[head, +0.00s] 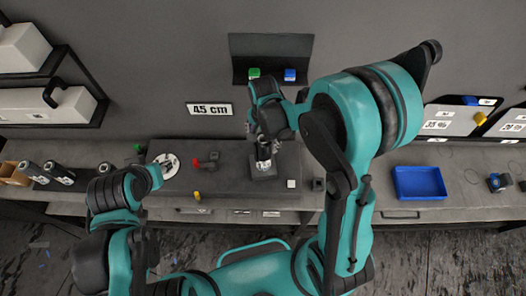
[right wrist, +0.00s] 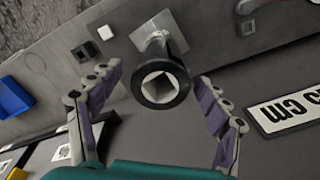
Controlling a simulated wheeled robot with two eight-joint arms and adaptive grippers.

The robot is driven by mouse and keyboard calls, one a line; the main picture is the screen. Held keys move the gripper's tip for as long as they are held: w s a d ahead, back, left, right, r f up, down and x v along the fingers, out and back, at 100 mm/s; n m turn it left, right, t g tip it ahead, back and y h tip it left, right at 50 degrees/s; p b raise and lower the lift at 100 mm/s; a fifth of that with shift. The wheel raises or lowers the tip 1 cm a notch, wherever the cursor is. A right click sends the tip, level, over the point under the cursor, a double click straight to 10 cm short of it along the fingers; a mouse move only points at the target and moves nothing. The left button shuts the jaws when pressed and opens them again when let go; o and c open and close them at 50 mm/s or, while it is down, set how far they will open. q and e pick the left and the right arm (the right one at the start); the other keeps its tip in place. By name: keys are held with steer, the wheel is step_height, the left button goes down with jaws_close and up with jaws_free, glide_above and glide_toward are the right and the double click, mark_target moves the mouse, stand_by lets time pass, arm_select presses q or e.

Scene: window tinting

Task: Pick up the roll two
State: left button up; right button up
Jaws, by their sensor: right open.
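A black cylinder (right wrist: 158,68) with a pale square-holed end faces the camera in the right wrist view. It seems to stand upright on a light square plate (right wrist: 163,42); I cannot tell for sure that it is roll two. My right gripper (right wrist: 160,88) is open, with one finger on each side of the cylinder and no clear contact. In the head view my right gripper (head: 264,138) points down over a dark block on the counter, and hides much of what is there. Several dark rolls (head: 30,170) with labels lie at the far left.
The grey counter (head: 345,158) runs along the wall. A blue tray (head: 420,183) stands at right, and a dark wall shelf (head: 270,48) holds a green and a blue item. A "45 cm" sign (head: 209,109) is on the wall. A small white cube (head: 291,184) lies near the front edge.

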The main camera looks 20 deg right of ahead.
steer(key=shift+f, duration=0.9)
jaws_close()
steer(key=shift+r, duration=0.15)
